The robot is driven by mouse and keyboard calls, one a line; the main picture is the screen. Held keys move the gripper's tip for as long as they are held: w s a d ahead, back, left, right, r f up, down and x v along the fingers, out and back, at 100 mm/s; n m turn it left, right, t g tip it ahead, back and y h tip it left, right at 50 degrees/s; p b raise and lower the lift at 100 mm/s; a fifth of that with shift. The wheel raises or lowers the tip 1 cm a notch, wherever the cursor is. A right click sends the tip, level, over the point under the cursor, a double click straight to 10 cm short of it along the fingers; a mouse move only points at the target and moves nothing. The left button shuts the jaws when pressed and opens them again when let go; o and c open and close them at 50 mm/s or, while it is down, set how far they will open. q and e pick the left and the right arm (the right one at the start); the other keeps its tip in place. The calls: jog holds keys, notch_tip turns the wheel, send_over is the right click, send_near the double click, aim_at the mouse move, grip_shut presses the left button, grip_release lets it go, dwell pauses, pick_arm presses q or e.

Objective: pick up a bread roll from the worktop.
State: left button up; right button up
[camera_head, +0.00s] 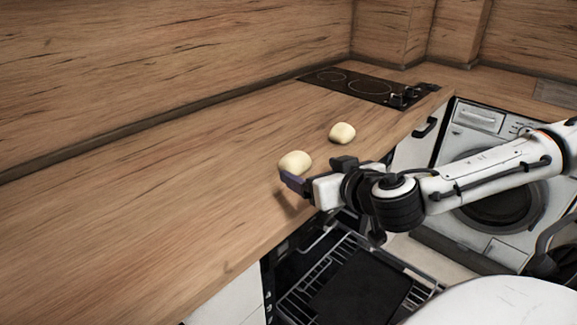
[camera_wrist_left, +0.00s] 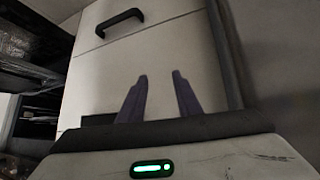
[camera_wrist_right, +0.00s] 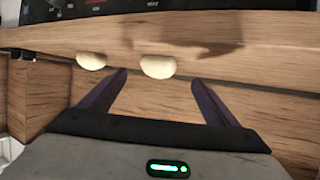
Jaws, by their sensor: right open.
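Two pale, rounded bread rolls sit on the wooden worktop (camera_head: 150,205). The nearer roll (camera_head: 295,162) is beside the fingers of my right gripper (camera_head: 316,174), and the farther roll (camera_head: 342,133) lies beyond it toward the hob. My right gripper is open and empty at the worktop's front side. In the right wrist view, which looks upside down, one roll (camera_wrist_right: 158,66) shows between the fingertips and the other (camera_wrist_right: 91,61) lies just outside them; contact is not visible. My left gripper (camera_wrist_left: 160,76) is open and empty, facing a pale cabinet front.
A black hob (camera_head: 360,86) is set in the worktop's far end, before the wooden splashback (camera_head: 170,65). Below the front edge, an open oven shows a wire rack (camera_head: 310,280). A washing machine (camera_head: 480,120) stands at right. The worktop's left part is clear.

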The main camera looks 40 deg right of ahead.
aim_at(300, 164)
jog(key=shift+w+d+f+b, duration=0.15)
jog(key=shift+w+f+b, duration=0.15)
jog(key=shift+w+f, duration=0.1)
jog(key=shift+p+x, duration=0.5)
jog(key=shift+x, duration=0.35)
jog(key=shift+w+d, duration=0.25)
jog(key=shift+w, duration=0.35)
jog(key=p+x, duration=0.1)
jog(key=x, duration=0.2)
jog(key=shift+w+d, duration=0.15)
jog(key=shift+w, duration=0.2)
jog(key=shift+w+f, duration=0.2)
jog(key=shift+w, duration=0.1)
pick_arm(q)
jog(key=shift+s+d, duration=0.2)
pick_arm(e)
jog(key=shift+c, duration=0.6)
pick_arm(q)
jog(key=shift+r, duration=0.15)
pick_arm(e)
jog(key=c, duration=1)
